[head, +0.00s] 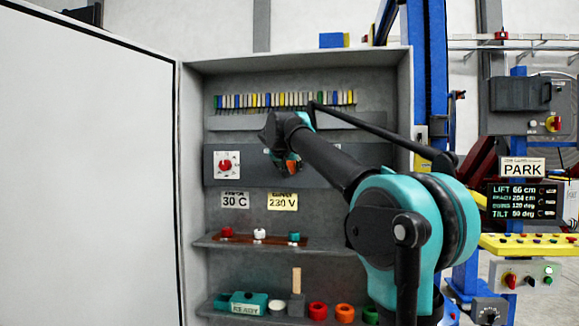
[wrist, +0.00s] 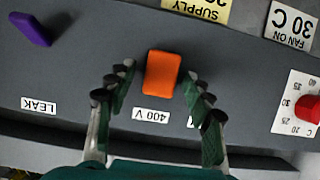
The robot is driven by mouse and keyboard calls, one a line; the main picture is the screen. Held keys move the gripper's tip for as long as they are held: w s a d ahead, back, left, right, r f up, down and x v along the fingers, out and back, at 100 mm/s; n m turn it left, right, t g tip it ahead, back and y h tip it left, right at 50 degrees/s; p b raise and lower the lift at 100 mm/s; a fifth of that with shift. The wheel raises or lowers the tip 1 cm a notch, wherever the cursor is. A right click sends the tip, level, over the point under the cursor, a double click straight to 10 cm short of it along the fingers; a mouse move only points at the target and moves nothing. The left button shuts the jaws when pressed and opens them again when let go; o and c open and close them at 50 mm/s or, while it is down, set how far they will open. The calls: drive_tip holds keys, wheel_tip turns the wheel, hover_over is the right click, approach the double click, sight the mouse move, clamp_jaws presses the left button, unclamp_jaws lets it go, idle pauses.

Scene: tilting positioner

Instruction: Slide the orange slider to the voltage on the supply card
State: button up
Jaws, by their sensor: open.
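The orange slider (wrist: 162,75) sits on the grey panel (head: 336,180) in the wrist view, which shows the panel upside down. It is beside the 400 V label (wrist: 151,115). Another label (wrist: 191,122) to the right is mostly hidden by a finger. My gripper (wrist: 157,82) is open, with one finger on each side of the slider; I cannot tell whether either touches it. The yellow supply card (head: 283,201) reads 230 V in the head view; its edge also shows in the wrist view (wrist: 207,8). In the head view my gripper (head: 290,165) hides most of the slider.
A red dial (head: 225,165) is on the panel's left, above a 30 C card (head: 235,200). A purple switch (wrist: 30,29) has a LEAK label (wrist: 39,106). A shelf (head: 265,243) below holds knobs. The open cabinet door (head: 90,170) stands at left.

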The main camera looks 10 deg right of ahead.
sight(269, 168)
clamp_jaws()
drive_tip(key=w+a, duration=0.1)
drive_tip(key=a, duration=0.4)
drive_tip(key=w+a, duration=0.1)
drive_tip(key=a, duration=0.2)
drive_tip(key=shift+w, duration=0.3)
unclamp_jaws()
drive_tip(key=shift+a, duration=0.1)
drive_tip(key=shift+s, duration=0.1)
